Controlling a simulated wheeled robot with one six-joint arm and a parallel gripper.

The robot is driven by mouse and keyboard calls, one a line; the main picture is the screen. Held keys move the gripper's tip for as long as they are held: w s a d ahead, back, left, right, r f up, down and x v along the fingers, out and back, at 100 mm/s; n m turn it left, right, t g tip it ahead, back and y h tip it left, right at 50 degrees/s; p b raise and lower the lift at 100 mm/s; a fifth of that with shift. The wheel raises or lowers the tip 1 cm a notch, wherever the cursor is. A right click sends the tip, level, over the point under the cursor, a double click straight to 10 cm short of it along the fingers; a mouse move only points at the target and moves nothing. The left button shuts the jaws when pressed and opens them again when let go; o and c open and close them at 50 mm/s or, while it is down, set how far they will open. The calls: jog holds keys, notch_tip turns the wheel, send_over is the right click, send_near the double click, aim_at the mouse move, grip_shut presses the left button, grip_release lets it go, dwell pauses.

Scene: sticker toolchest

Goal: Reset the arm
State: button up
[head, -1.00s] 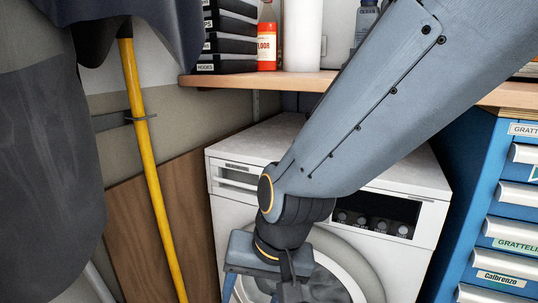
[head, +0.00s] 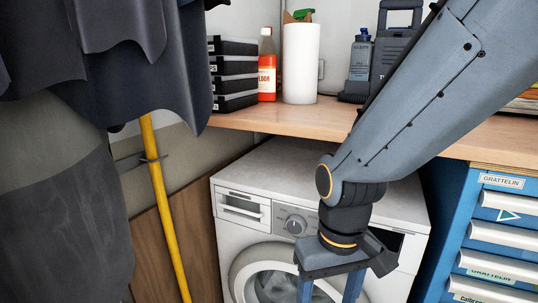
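My arm comes down from the upper right of the head view, with my gripper (head: 329,288) at the bottom edge, pointing down. Its two blue-grey fingers stand apart, and the washing machine's front shows between them. The fingertips are cut off by the frame edge. My gripper is in front of the white washing machine (head: 290,165) and hides part of its control panel and round door.
A wooden shelf (head: 280,118) holds black boxes (head: 235,75), a red bottle (head: 267,70), a white roll (head: 300,65) and a grey case (head: 393,50). A blue drawer chest (head: 455,235) stands right. Dark cloths (head: 160,70) and a yellow pole (head: 165,215) are left.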

jog(key=s+d+r+m+p, duration=0.1)
jog(key=d+r+m+p, duration=0.1)
jog(key=d+r+p, duration=0.7)
jog(key=r+p, duration=0.1)
jog(key=p, duration=0.2)
jog(key=shift+s+r+m+p, duration=0.3)
jog(key=shift+m+p, duration=0.05)
jog(key=shift+m, duration=0.05)
dwell(0.4)
